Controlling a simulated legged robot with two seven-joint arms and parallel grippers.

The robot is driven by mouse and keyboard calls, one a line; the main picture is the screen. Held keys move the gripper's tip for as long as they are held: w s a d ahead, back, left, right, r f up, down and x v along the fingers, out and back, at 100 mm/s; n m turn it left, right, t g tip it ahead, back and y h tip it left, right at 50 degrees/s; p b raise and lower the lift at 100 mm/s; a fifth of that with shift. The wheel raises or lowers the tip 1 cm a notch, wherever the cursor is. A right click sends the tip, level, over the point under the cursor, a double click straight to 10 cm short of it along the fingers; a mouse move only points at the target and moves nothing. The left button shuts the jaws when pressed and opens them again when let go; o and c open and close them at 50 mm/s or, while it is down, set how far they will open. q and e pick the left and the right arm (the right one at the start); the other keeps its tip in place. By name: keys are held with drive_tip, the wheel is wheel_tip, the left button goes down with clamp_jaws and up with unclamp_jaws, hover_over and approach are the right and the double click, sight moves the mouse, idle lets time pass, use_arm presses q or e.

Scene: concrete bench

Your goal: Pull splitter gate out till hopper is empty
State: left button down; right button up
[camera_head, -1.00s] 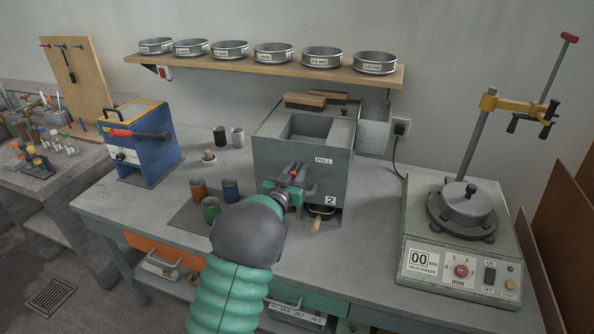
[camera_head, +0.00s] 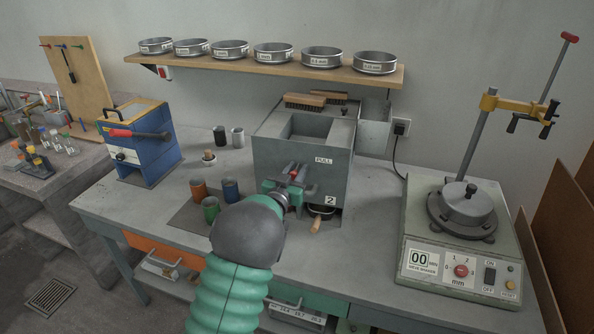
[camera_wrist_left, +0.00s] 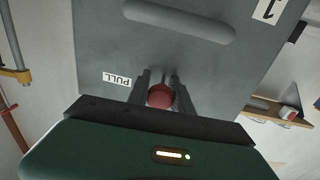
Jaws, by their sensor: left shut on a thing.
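The grey splitter box (camera_head: 327,178) stands on the bench, with a PULL label and a 2 on its front. Its hopper (camera_head: 308,126) is a square opening on top with grey inside; I cannot tell how much it holds. My left gripper (camera_head: 292,178) is at the front of the splitter, shut on the red gate knob (camera_wrist_left: 160,96). In the wrist view the dark fingers stand either side of the knob, close to the grey front face. The gate's plate is hidden. A pan with a wooden handle (camera_head: 317,226) sits under the lower front opening. My right gripper is not in view.
Several coloured cups (camera_head: 230,189) stand on a dark mat left of the splitter. A blue box with a red handle (camera_head: 140,142) stands farther left. A sieve shaker (camera_head: 458,262) stands right. Sieves line the shelf (camera_head: 260,66) above. Bench between splitter and shaker is clear.

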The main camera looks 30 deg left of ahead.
use_arm(q)
drive_tip(key=shift+s+f, duration=0.15)
drive_tip(key=shift+s, duration=0.05)
drive_tip(key=shift+s+d+f+b, duration=0.1)
drive_tip(key=shift+s+d+b, duration=0.05)
drive_tip(key=shift+s+b, duration=0.25)
drive_tip(key=shift+s+d+r, duration=0.15)
drive_tip(key=shift+s+r, duration=0.1)
drive_tip(key=shift+s, duration=0.05)
drive_tip(key=c, duration=1.5)
unclamp_jaws()
drive_tip(key=shift+w, duration=0.1)
drive_tip(key=shift+o, duration=0.2)
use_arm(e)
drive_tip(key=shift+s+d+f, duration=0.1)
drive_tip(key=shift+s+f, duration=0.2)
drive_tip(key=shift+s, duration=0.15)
use_arm(q)
drive_tip(key=v, duration=1.6)
drive_tip(key=shift+s+b, duration=0.4)
drive_tip(key=shift+s, duration=0.05)
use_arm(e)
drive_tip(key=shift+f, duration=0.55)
use_arm(q)
drive_tip(key=shift+f, duration=0.15)
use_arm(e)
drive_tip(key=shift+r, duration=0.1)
